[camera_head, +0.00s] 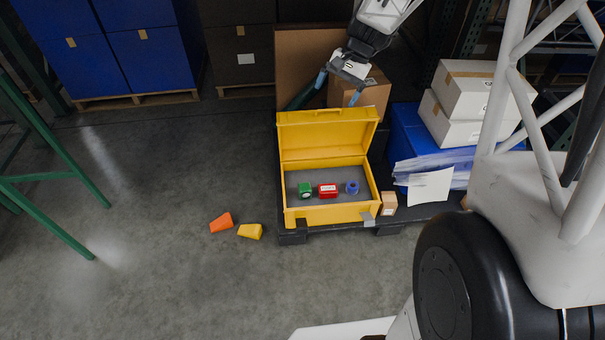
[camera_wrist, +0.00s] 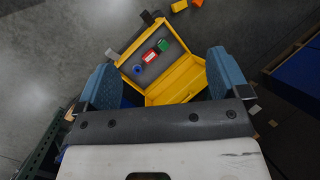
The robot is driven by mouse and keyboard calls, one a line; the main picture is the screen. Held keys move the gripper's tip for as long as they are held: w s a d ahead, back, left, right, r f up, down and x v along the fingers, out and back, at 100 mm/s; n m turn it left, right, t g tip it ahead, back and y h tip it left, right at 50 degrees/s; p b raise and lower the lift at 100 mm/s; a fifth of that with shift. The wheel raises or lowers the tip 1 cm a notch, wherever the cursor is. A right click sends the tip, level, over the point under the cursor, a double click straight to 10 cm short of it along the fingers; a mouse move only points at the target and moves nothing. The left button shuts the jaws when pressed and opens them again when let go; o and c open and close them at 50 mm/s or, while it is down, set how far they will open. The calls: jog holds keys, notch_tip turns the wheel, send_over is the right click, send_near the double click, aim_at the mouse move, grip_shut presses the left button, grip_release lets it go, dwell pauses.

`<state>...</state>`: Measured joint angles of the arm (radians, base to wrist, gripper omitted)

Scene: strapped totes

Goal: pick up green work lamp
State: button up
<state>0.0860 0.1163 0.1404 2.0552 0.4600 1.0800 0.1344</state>
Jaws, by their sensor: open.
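The green work lamp (camera_head: 305,190) is a small green block-like thing with a round pale face. It lies inside the open yellow toolbox (camera_head: 332,214), at the left of the box's grey floor. It also shows in the wrist view (camera_wrist: 163,45). A red box (camera_head: 328,190) with a white label lies beside it, and a blue round thing (camera_head: 352,187) lies further right. My gripper (camera_head: 338,90) is above and behind the toolbox's raised lid. Its blue fingers are wide apart and empty, also in the wrist view (camera_wrist: 162,75).
The toolbox stands on a dark pallet (camera_head: 292,238). A small cardboard box (camera_head: 389,203) is at its right, and white boxes (camera_head: 480,88) on a blue tote are further right. Orange (camera_head: 221,223) and yellow (camera_head: 250,231) wedges lie on the floor. The left floor is mostly clear.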

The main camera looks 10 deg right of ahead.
jog(key=w+d+f+m+y, duration=0.1)
jog(key=w+f+m+y, duration=0.1)
jog(key=w+f, duration=0.6)
jog(key=w+f+m+g+y, duration=0.1)
jog(key=w+f, duration=0.4)
jog(key=f, duration=0.6)
jog(key=w+d+f+m+y, duration=0.1)
jog(key=w+f+m+y, duration=0.1)
jog(key=w+f, duration=0.6)
notch_tip(320, 180, down, 21)
jog(key=w+m+y, duration=0.2)
jog(key=w+m, duration=0.1)
jog(key=m+t+y, duration=0.1)
jog(key=m+y, duration=0.1)
jog(key=m, duration=0.1)
send_near(304, 189)
jog(key=shift+w+d+r, duration=0.15)
jog(key=shift+w+r, duration=0.25)
jog(key=shift+w, duration=0.1)
jog(key=shift+f+t, duration=0.3)
jog(key=shift+f, duration=0.05)
jog(key=shift+x, duration=1.3)
